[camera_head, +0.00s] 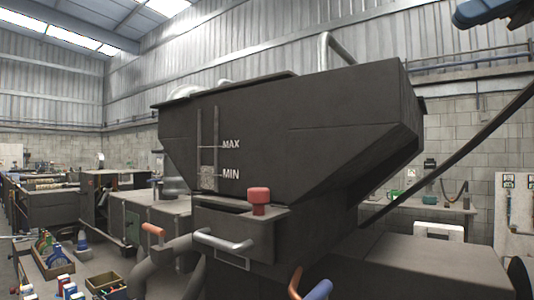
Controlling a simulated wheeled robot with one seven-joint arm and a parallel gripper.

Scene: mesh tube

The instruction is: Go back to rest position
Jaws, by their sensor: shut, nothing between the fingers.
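My gripper does not show clearly in the head view. A blue and black part (492,12) is cut off by the top right corner, and I cannot tell what it belongs to. A large dark hopper (300,130) with MAX and MIN marks fills the middle of the view. Under it is a drawer-like box with a light grey bar handle (224,242) and a red knob (258,198) on top.
An orange-tipped lever (153,230) is left of the box. Orange (294,284) and blue (318,291) handles rise at the bottom edge. A crate of tools (52,258) and a wooden box (106,285) lie lower left. A dark slanted bar (460,150) crosses the right side.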

